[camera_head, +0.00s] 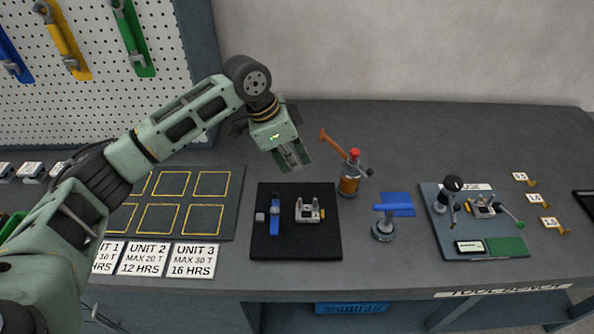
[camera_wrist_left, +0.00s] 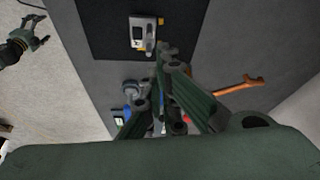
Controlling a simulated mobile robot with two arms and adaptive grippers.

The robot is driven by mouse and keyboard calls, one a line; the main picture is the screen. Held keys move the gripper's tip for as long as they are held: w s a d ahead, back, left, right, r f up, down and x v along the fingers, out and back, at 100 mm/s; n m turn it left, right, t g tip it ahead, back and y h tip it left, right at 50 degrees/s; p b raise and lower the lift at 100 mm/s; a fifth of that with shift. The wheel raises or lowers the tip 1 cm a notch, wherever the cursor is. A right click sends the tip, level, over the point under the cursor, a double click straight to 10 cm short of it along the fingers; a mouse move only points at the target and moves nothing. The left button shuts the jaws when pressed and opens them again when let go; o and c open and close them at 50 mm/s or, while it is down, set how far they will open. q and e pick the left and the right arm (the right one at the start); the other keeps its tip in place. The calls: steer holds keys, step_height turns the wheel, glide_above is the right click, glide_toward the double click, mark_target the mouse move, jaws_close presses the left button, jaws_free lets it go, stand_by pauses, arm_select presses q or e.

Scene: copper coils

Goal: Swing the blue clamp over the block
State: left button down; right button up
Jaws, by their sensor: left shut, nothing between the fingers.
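In the head view, the blue clamp (camera_head: 275,213) is a narrow blue bar with a grey piece at its left, on a black mat (camera_head: 268,247). The light grey block (camera_head: 308,211), with a brass knob at its right, stands to the right of the bar, apart from it. My left gripper (camera_head: 296,164) is shut and empty, pointing down above the mat's far edge. In the left wrist view, the block (camera_wrist_left: 144,34) lies beyond the left fingertips (camera_wrist_left: 158,60); the blue clamp is out of that view. My right gripper (camera_wrist_left: 34,32) shows small there, its fingers apart.
A blue-topped round stand (camera_head: 383,228) and a gauge plate (camera_head: 450,226) are further right. A panel of yellow squares (camera_head: 226,220) lies left.

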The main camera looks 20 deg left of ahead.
arm_select(q)
steer(key=p+x, duration=0.1)
steer(key=x, duration=0.3)
steer(key=p+x, duration=0.2)
steer(key=x, duration=0.2)
steer(key=shift+w+d+f, duration=0.1)
steer(key=shift+w+f, duration=0.2)
steer(key=shift+f, duration=0.05)
steer(key=a, duration=0.1)
steer(key=s+a+p, duration=0.1)
steer(key=a, duration=0.1)
steer(key=shift+s+a+f+p, duration=0.1)
steer(key=shift+s+f+p, duration=0.05)
steer(key=shift+s+p, duration=0.15)
steer(key=shift+s+a+f, duration=0.1)
steer(key=shift+s+a, duration=0.05)
steer(key=shift+a, duration=0.15)
arm_select(e)
steer(key=s+r, duration=0.2)
steer(key=r, duration=0.1)
steer(key=s+r, duration=0.1)
steer(key=shift+r, duration=0.25)
arm_select(q)
steer(key=shift+d, duration=0.15)
arm_select(e)
steer(key=shift+w, duration=0.1)
